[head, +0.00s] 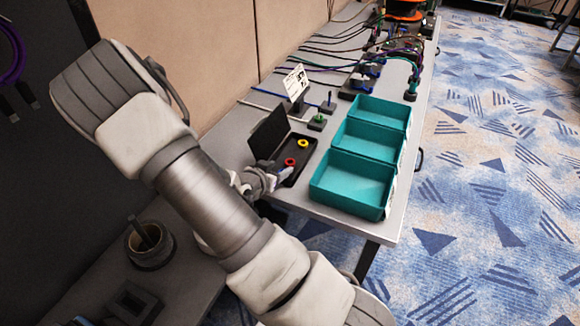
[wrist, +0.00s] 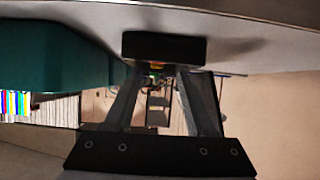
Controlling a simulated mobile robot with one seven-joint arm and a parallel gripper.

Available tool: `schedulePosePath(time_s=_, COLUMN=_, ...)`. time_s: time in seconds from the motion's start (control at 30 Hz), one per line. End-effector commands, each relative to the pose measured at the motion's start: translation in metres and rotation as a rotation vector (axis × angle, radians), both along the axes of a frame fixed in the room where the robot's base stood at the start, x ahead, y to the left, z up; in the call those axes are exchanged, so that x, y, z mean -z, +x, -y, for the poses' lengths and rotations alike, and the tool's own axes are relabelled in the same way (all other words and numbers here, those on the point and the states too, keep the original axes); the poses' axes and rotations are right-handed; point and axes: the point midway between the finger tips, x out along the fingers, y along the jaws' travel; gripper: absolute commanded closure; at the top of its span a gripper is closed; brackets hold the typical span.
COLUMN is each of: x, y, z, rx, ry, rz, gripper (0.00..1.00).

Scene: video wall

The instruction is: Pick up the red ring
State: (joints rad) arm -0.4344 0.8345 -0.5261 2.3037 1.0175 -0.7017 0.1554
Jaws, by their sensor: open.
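The red ring (head: 290,161) lies in an open black case (head: 300,172) on the grey table in the head view. A yellow ring (head: 303,144) lies in the same case, farther back. My gripper (head: 284,174) is at the near side of the case, close to the red ring. In the wrist view my gripper (wrist: 158,82) has its two dark fingers apart. The case's black wall (wrist: 164,48) is just beyond the fingertips. A small patch of yellow and red shows between the fingers, too small to tell apart.
Three teal bins (head: 345,188) stand in a row right of the case. The case's raised lid (head: 268,133) is at its left. Behind are a small green-topped block (head: 317,122), a card on a stand (head: 296,83) and several cables. A dark pot (head: 150,249) stands lower left.

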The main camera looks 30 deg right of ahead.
Motion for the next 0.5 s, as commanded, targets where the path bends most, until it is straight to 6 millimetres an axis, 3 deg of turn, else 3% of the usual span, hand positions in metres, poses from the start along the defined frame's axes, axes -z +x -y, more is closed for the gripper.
schedulePosePath(time_s=0.5, x=0.026, y=0.022, z=0.044, rx=0.000, ry=0.001, rz=-0.001, gripper=0.44)
